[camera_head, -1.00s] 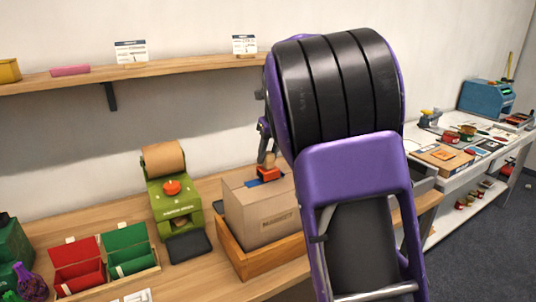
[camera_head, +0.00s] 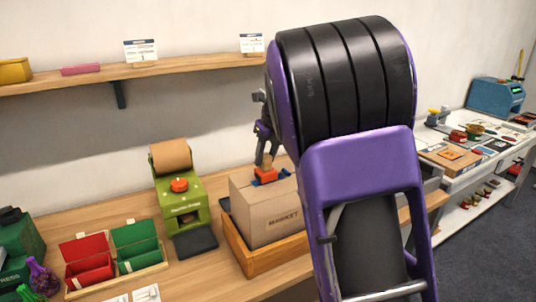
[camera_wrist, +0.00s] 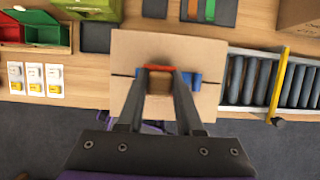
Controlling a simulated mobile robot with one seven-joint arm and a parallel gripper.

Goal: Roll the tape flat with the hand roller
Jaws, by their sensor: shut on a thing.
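The cardboard carton marked MARKET (camera_head: 282,220) sits in a wooden tray (camera_head: 250,262) on the bench. My gripper (camera_wrist: 159,82) is over the carton top and shut on the brown handle of the hand roller (camera_head: 265,174). The roller has an orange-red part and is low at the carton top; exact contact is hidden. A dark line (camera_wrist: 122,75) runs across the carton top on either side. My arm hides the carton's right side in the head view.
A green tape machine (camera_head: 181,200) stands left of the carton, with red and green bins (camera_head: 112,253) further left. A roller conveyor (camera_wrist: 250,80) lies right of the carton in the wrist view. A shelf (camera_head: 150,68) runs along the wall behind.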

